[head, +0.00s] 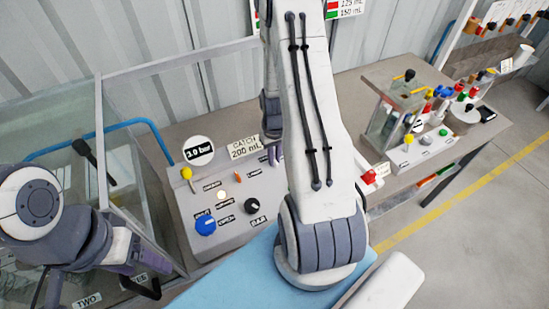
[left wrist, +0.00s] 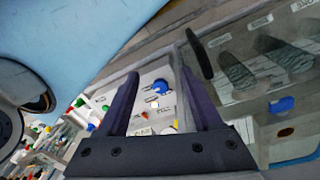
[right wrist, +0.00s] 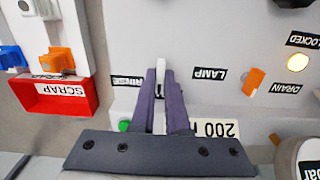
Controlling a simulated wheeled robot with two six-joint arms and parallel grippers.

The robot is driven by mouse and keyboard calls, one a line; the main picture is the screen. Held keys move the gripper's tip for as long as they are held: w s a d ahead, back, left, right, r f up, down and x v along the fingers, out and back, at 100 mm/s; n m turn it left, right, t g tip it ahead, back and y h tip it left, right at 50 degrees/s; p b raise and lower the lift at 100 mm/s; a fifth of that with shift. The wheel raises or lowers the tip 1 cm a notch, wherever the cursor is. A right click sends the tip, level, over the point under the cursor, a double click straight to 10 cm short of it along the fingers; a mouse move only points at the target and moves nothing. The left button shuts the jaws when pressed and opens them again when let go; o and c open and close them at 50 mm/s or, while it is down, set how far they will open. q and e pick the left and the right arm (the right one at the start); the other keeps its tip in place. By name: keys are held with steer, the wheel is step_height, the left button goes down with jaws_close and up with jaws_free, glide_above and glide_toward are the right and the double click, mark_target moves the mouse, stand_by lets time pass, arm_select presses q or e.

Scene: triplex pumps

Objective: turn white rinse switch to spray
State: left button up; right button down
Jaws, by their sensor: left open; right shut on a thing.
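The white rinse switch (right wrist: 160,66) is a small white lever on the pale panel, seen upside down in the right wrist view. My right gripper (right wrist: 161,88) is shut on it. A RINSE label (right wrist: 127,81), partly covered by a finger, sits beside it. In the head view my right arm hides the switch; part of my right gripper (head: 271,150) shows by the CATCH 200 mL sign (head: 244,147). My left gripper (left wrist: 162,95) is open and empty, apart from the panel. I cannot read the switch's setting.
The panel (head: 233,232) carries a blue knob (head: 205,225), a black knob (head: 251,205), a yellow knob (head: 187,173) and an orange lever (right wrist: 254,81). A red SCRAP box (right wrist: 62,97) is beside the switch. A glass tank (head: 125,185) stands at the left.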

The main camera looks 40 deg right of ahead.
stand_by(0.4)
steer(key=c, duration=0.9)
jaws_free()
steer(key=shift+r, duration=0.6)
steer(key=shift+r+b, duration=1.05)
steer(key=shift+r, duration=3.65)
